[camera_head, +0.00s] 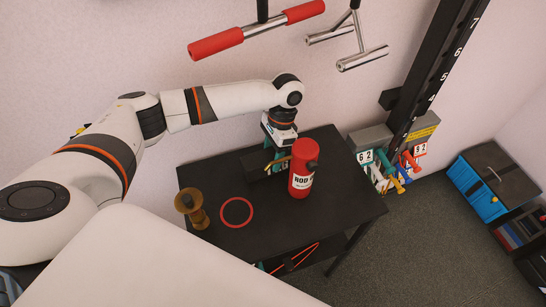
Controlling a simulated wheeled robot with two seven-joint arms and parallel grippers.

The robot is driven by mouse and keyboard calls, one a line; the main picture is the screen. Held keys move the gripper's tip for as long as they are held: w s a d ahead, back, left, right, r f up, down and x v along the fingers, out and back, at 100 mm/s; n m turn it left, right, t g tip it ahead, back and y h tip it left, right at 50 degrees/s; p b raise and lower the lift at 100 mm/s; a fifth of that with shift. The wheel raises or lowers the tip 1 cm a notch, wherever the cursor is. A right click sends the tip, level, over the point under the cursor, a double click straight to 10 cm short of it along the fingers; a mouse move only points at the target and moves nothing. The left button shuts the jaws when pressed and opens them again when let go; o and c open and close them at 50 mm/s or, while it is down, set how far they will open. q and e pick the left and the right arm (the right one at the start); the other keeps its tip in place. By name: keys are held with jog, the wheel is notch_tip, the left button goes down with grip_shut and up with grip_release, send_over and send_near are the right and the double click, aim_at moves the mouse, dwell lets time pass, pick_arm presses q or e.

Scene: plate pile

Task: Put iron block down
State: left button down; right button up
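My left arm comes in from the left over a dark table, and its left gripper (274,158) points down near the table's back edge. A dark block (253,171), which looks like the iron block, is at the teal fingers, close to the dark tabletop. The fingers are small and partly hidden, so I cannot tell whether they grip the block or whether it touches the table. A red cylinder (301,172) with a white label reading "ROD" stands just right of the gripper and hides part of that area. My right gripper is not in view.
The dark table (345,205) also holds a brown spool-shaped object (192,208) and a flat red ring (251,213). Its right part is clear. Red-handled bars (215,45) hang above. A numbered rack post (443,65) and a blue cabinet (477,190) are at right.

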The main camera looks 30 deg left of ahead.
pick_arm(q)
jog(key=shift+r, duration=0.55)
jog(key=w+d+b, duration=0.2)
jog(key=w+d, duration=0.1)
jog(key=w, duration=0.1)
jog(key=w+d+b, duration=0.2)
jog(key=w+d, duration=0.1)
jog(key=d, duration=0.1)
jog(key=w+d+b, duration=0.1)
jog(key=w+d, duration=0.2)
jog(key=w, duration=0.1)
jog(key=shift+w+d+r+b, duration=0.3)
jog(key=shift+w+b, duration=0.05)
jog(key=shift+b, duration=0.05)
jog(key=shift+w+d+r+b, duration=0.15)
jog(key=shift+w+d+b, duration=0.35)
jog(key=shift+w+d, duration=0.35)
jog(key=shift+a, duration=0.1)
